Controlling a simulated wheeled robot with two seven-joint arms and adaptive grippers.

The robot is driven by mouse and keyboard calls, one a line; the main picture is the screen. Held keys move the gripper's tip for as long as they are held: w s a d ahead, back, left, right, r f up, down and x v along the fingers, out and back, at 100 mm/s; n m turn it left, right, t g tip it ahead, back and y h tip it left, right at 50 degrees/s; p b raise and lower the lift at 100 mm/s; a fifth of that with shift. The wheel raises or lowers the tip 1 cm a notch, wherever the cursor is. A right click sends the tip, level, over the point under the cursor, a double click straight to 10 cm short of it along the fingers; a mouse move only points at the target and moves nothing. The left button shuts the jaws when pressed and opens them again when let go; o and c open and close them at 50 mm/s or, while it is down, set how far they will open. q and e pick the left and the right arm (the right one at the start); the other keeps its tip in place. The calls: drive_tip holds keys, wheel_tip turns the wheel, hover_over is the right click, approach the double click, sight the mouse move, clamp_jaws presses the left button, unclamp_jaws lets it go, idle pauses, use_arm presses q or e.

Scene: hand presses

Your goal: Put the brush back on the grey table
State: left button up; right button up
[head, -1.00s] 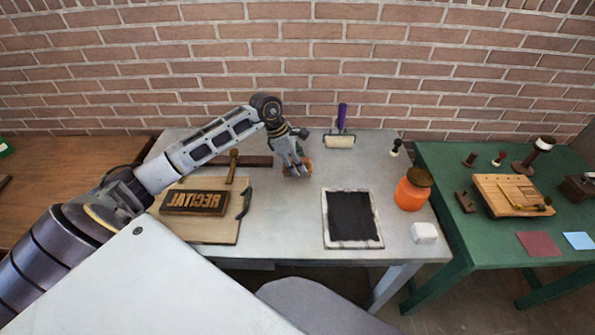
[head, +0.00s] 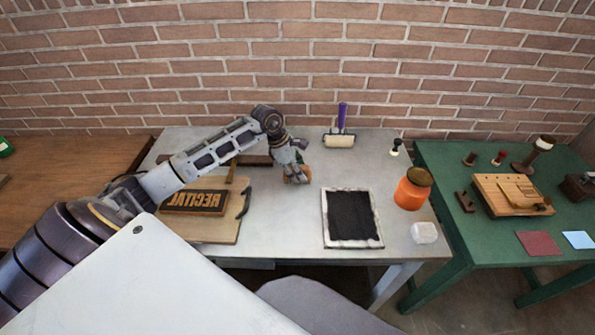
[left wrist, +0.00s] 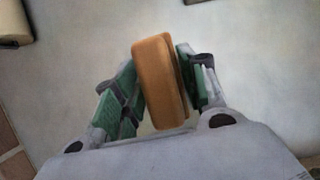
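The brush (head: 300,177), a small orange-brown wooden block, is at my left gripper (head: 294,172) over the middle of the grey table (head: 285,222). In the left wrist view the brush (left wrist: 158,82) stands between the green-padded fingers of the left gripper (left wrist: 160,85), which close on it from both sides. Its lower end is hidden behind the hand, and I cannot tell whether it touches the tabletop. My right gripper is not in view.
On the grey table, a board with a type block (head: 195,200) lies left. A black inking slab (head: 350,215), orange jar (head: 413,190), white pot (head: 424,232) and roller (head: 340,140) lie right and behind. Bare tabletop lies between board and slab.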

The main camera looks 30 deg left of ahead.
use_arm(q)
drive_tip(key=shift+o, duration=1.3)
drive_tip(key=shift+r, duration=0.25)
drive_tip(key=shift+v, duration=0.75)
drive_tip(key=v, duration=0.5)
drive_tip(key=shift+a, duration=0.15)
drive_tip(key=v, duration=0.3)
drive_tip(key=shift+r, duration=0.1)
drive_tip(key=shift+b+v, duration=0.3)
drive_tip(key=shift+v, duration=0.7)
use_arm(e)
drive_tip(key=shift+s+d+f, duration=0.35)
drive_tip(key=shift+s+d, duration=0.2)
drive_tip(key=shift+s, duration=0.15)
use_arm(q)
drive_tip(key=shift+s, duration=0.1)
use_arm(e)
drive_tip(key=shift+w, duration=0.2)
